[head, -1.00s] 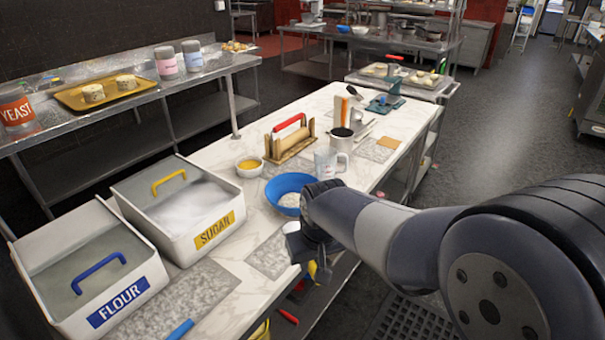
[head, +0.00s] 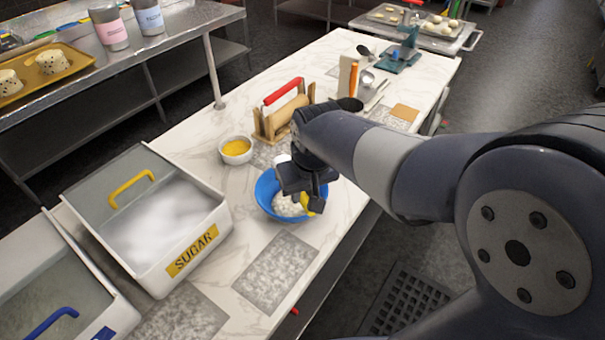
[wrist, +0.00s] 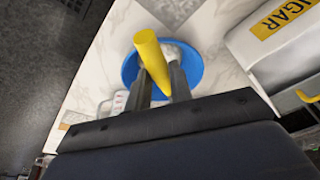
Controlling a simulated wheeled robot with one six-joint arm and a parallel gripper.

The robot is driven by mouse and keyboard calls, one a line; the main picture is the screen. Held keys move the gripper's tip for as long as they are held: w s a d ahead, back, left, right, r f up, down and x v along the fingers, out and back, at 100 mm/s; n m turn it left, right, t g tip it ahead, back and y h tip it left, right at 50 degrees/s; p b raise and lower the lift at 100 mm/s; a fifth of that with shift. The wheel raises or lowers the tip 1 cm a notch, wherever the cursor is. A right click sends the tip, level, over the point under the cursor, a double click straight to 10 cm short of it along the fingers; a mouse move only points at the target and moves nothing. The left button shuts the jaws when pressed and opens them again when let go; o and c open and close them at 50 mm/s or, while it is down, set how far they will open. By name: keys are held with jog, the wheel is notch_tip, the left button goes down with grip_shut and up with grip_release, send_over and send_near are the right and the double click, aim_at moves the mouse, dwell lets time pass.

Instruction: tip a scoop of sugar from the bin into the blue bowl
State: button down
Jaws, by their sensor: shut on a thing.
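The sugar bin (head: 207,215), white with a yellow "SUGAR" label, stands open on the counter at left, with white sugar (head: 165,218) inside. The blue bowl (head: 264,196) stands right of it and holds white contents (head: 285,206). My gripper (head: 308,200) is over the bowl's right part and hides some of it. In the wrist view my gripper (wrist: 160,85) is shut on a yellow handle (wrist: 150,58), with the blue bowl (wrist: 130,72) behind it. The handle's far end, and whether anything is on it, I cannot tell.
The flour bin (head: 100,300) is at lower left. A grey mat (head: 275,272) in front is clear. A measuring jug (wrist: 120,101) is beside the bowl.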

jog(key=shift+d+f+m+y+b, duration=0.25)
jog(key=shift+f+y+b, duration=0.25)
jog(key=shift+y+b, duration=0.25)
jog(key=y+b, duration=0.1)
jog(key=f+m+g+y+b, duration=0.1)
jog(key=f+y+b, duration=0.1)
jog(key=y+b, duration=0.1)
jog(key=shift+w+d, duration=0.1)
jog(key=shift+d, duration=0.15)
jog(key=shift+m+g+y+b, duration=0.25)
jog(key=shift+g+y+b, duration=0.05)
jog(key=shift+y+b, duration=0.2)
jog(key=shift+r, duration=0.2)
jog(key=shift+f, duration=0.25)
jog(key=y+b, duration=0.1)
jog(key=f+m+y+b, duration=0.1)
jog(key=y+b, duration=0.1)
jog(key=m+y+b, duration=0.1)
jog(key=y+b, duration=0.1)
jog(key=shift+d+f+g, duration=0.2)
jog(key=shift+d+g, duration=0.15)
jog(key=shift+g, duration=0.05)
